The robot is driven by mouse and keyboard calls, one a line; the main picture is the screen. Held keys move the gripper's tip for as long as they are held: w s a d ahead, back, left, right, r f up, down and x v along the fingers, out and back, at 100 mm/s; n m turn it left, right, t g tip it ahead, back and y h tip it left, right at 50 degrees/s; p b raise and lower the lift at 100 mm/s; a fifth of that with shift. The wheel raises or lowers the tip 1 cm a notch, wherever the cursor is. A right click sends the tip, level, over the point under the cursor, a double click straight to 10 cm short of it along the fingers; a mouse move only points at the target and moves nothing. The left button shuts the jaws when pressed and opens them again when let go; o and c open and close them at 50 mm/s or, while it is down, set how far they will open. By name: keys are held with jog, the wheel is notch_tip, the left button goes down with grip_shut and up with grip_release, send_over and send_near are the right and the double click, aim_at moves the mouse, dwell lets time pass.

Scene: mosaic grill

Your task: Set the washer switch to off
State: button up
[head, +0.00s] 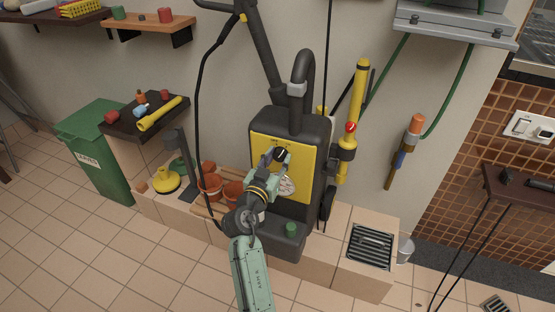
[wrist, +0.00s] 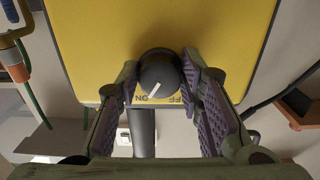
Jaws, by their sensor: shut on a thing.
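The washer (head: 314,150) is a black upright machine with a yellow front panel (head: 303,156). Its switch is a round black knob (head: 282,153) on that panel, also seen in the wrist view (wrist: 158,70). The knob's white pointer line slants down and slightly left in the wrist view. Upside-down lettering below the knob reads ON, with part of OFF to its right; the pointer end is nearer ON. My gripper (head: 281,157) is at the panel, its two padded fingers (wrist: 159,82) on either side of the knob and shut on it. Part of the lettering is hidden.
Terracotta pots (head: 209,186) stand left of the washer on the tiled ledge. A yellow lance (head: 359,95) stands to its right, and a black hose (head: 203,90) hangs to its left. A metal drain grate (head: 370,246) lies at right. The tiled floor at front left is clear.

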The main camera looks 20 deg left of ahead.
jog(key=n, duration=0.6)
jog(key=shift+d+p, duration=0.15)
jog(key=shift+p, duration=0.2)
jog(key=n+p, duration=0.2)
jog(key=n, duration=0.3)
jog(key=shift+n, duration=0.4)
jog(key=o, duration=1.2)
jog(key=shift+c, duration=0.2)
jog(key=s, duration=1.2)
jog(key=shift+a, duration=0.25)
